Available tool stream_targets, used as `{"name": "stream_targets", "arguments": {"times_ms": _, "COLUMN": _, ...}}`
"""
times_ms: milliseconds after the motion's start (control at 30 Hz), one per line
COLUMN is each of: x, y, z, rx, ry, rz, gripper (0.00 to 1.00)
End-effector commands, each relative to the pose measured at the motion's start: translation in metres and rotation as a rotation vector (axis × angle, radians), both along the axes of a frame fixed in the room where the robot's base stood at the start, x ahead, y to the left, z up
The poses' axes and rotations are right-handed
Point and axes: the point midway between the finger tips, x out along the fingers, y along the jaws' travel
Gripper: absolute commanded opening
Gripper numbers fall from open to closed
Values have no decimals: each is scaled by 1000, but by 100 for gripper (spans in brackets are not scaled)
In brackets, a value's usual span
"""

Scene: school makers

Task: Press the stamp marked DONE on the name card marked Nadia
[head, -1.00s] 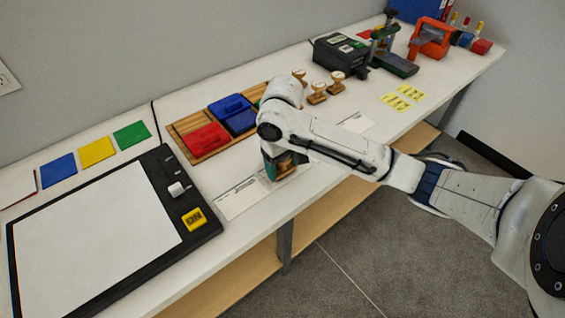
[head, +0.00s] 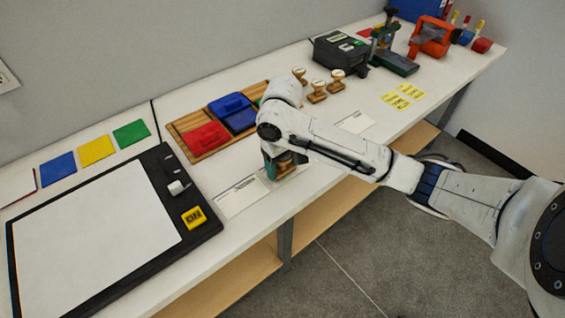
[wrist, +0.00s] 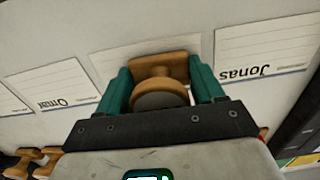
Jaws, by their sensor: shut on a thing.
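My gripper (head: 281,165) hangs over the front part of the bench in the head view. In the wrist view its teal fingers (wrist: 160,76) are shut on a wooden stamp (wrist: 158,71) with a round knob. The stamp's marking is not visible. Under it lies a white card (wrist: 105,62), partly covered by the stamp and fingers, with its name hidden. I cannot tell whether the stamp touches this card. The Jonas card (wrist: 262,45) lies to its right and the Omar card (wrist: 48,88) to its left in the wrist view.
Several other stamps (head: 317,91) stand behind my gripper. A wooden tray (head: 178,128) holds red and blue ink pads. A black-framed light pad (head: 205,228) lies at the left. Yellow labels (head: 401,97) and a black box (head: 340,50) are farther right.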

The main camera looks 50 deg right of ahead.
Motion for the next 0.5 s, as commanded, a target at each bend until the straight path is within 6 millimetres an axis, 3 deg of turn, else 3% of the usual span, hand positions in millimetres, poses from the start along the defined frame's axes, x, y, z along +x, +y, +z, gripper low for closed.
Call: {"name": "stream_targets", "arguments": {"times_ms": 500, "x": 0, "y": 1, "z": 34, "rx": 2, "ry": 3, "rz": 1, "gripper": 36}}
